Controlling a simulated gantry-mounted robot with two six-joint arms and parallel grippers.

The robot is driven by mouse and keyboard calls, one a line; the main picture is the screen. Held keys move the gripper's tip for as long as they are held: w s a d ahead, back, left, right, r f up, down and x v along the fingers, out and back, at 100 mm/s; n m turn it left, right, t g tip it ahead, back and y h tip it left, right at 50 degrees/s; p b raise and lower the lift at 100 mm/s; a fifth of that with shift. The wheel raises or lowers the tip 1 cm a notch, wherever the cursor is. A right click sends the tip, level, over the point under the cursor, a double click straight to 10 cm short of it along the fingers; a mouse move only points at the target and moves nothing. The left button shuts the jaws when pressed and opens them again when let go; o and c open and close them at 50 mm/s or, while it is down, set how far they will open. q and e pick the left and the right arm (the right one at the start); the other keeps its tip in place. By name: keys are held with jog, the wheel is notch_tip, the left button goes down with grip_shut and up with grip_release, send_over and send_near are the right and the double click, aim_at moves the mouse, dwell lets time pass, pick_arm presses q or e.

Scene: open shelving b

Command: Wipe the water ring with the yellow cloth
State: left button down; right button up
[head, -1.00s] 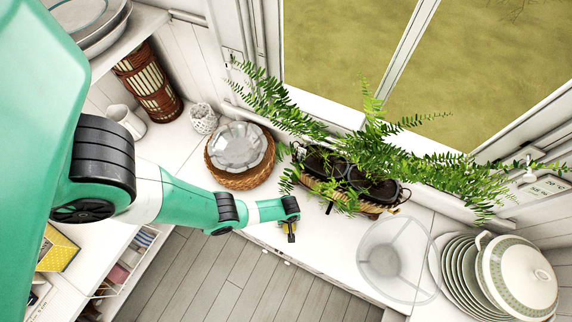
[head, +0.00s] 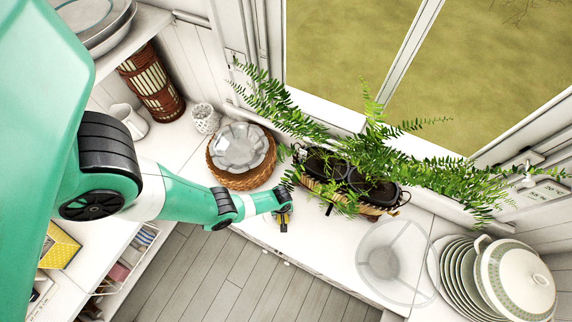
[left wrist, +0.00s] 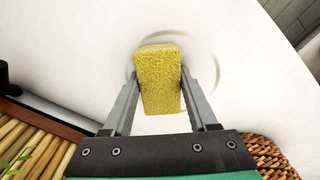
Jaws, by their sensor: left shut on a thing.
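The yellow cloth (left wrist: 159,80) is a thick, rough-textured block between the fingers of my left gripper (left wrist: 158,103) in the left wrist view. The gripper is shut on it. In the head view, my left gripper (head: 284,222) is low over the white counter, in front of the woven basket. The water ring (left wrist: 214,62) shows in the left wrist view as faint grey arcs on the white surface, to both sides of the cloth. The cloth overlaps the ring's middle and hides part of it. I cannot tell whether the cloth touches the counter. My right gripper is out of view.
A woven basket with a glass dish (head: 239,147) stands behind the gripper. A fern planter (head: 355,187) is to its right. A clear round glass item (head: 391,262) and stacked plates (head: 460,272) stand farther right. The counter's front edge drops to a wooden floor (head: 235,275).

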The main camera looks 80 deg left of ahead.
aim_at(291, 216)
pick_arm(q)
jog(key=s, duration=0.1)
jog(key=s+a, duration=0.1)
jog(key=s+p, duration=0.1)
jog(key=shift+s+a, duration=0.2)
jog(key=shift+a, duration=0.15)
jog(key=shift+s+a, duration=1.05)
jog(key=shift+s, duration=0.3)
jog(key=shift+w+a+f, duration=0.15)
jog(key=shift+w+a, duration=0.1)
jog(key=shift+a, duration=0.15)
jog(key=shift+w+a+b, duration=0.1)
jog(key=shift+a+b, duration=0.2)
jog(key=shift+a, duration=0.35)
jog(key=shift+w+d+r, duration=0.15)
jog(key=shift+w+d, duration=0.45)
jog(key=shift+w, duration=0.25)
jog(key=shift+w+d+r, duration=0.15)
jog(key=shift+w+d, duration=0.45)
jog(key=shift+w, duration=0.2)
jog(key=shift+w+d+f+b, duration=0.15)
jog(key=shift+w+d+b, duration=0.6)
jog(key=shift+w, duration=0.4)
jog(key=shift+w+d+b, duration=0.2)
jog(key=shift+w+d, duration=0.5)
jog(key=shift+w, duration=0.25)
jog(key=shift+w+d+b, duration=0.15)
jog(key=shift+w+d, duration=0.55)
jog(key=shift+w, duration=0.2)
